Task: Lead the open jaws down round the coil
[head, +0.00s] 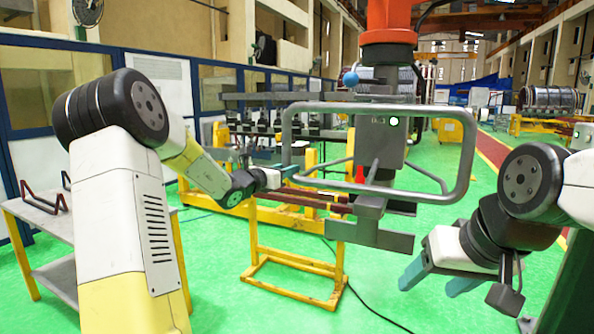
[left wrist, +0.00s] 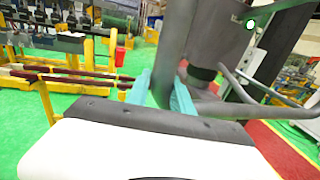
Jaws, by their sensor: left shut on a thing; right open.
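The coil (head: 308,197) is a pair of long dark red bars lying on a yellow stand (head: 294,266). It also shows at the left in the left wrist view (left wrist: 72,76). A grey lifting tool hangs from an orange hoist, with a looped tube handle (head: 385,108) and grey jaws (head: 372,236) low down. The jaws overlap the coil's right end in the head view; I cannot tell whether they touch. My left gripper (head: 284,172) is shut on the handle's left side, its teal fingers either side of the tube. My right gripper (head: 437,284) is open and empty, right of the jaws.
A grey table (head: 40,222) with dark red brackets stands at the left. A yellow frame (head: 215,180) with machinery is behind the coil. A black cable (head: 370,305) lies on the green floor. The floor in front of the stand is otherwise clear.

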